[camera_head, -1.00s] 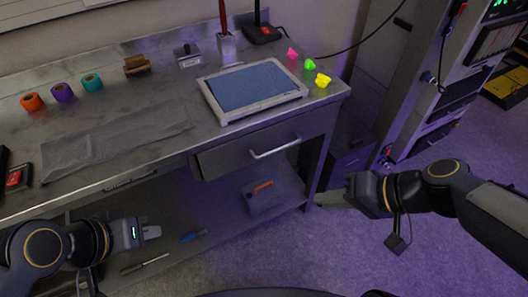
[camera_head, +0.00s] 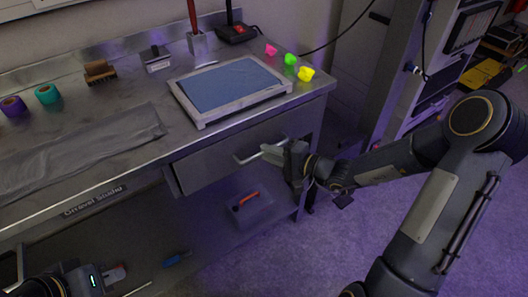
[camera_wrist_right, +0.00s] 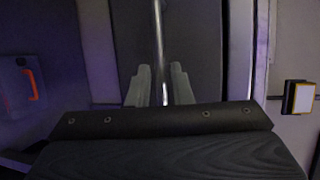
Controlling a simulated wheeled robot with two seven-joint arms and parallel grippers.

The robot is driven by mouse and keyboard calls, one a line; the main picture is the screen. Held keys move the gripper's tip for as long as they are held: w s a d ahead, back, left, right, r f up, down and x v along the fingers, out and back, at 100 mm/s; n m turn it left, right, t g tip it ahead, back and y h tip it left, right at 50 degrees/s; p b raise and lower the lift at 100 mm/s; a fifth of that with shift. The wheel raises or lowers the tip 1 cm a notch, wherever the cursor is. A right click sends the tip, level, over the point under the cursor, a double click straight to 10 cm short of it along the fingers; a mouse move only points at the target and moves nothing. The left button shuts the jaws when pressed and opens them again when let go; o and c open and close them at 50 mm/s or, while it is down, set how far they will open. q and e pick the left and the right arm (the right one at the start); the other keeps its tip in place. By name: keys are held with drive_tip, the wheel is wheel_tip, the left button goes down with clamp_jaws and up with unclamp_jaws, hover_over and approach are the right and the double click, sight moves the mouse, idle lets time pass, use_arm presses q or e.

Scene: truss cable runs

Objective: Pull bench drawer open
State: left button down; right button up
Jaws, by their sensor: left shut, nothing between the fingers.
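The bench drawer (camera_head: 215,163) is grey metal, under the right part of the bench top, with a silver bar handle (camera_head: 247,158). I cannot tell whether its front stands out from the bench. My right gripper (camera_head: 272,152) is at the right part of the handle. In the right wrist view its two fingers (camera_wrist_right: 160,88) are apart, one on each side of the upright-looking handle bar (camera_wrist_right: 159,40), with gaps visible beside the bar. My left gripper (camera_head: 117,273) is shut and empty, low at the left, below the bench top.
On the bench top (camera_head: 150,95) are a blue-screened frame (camera_head: 232,86), a grey cloth (camera_head: 80,150), tape rolls and small bright pieces. A box with an orange handle (camera_head: 250,208) is on the lower shelf. A rack (camera_head: 440,70) stands at the right. Purple floor is clear in front.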

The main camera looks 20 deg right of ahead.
drive_tip(key=shift+x, duration=0.95)
drive_tip(key=shift+c, duration=0.5)
clamp_jaws()
drive_tip(key=shift+d, duration=0.1)
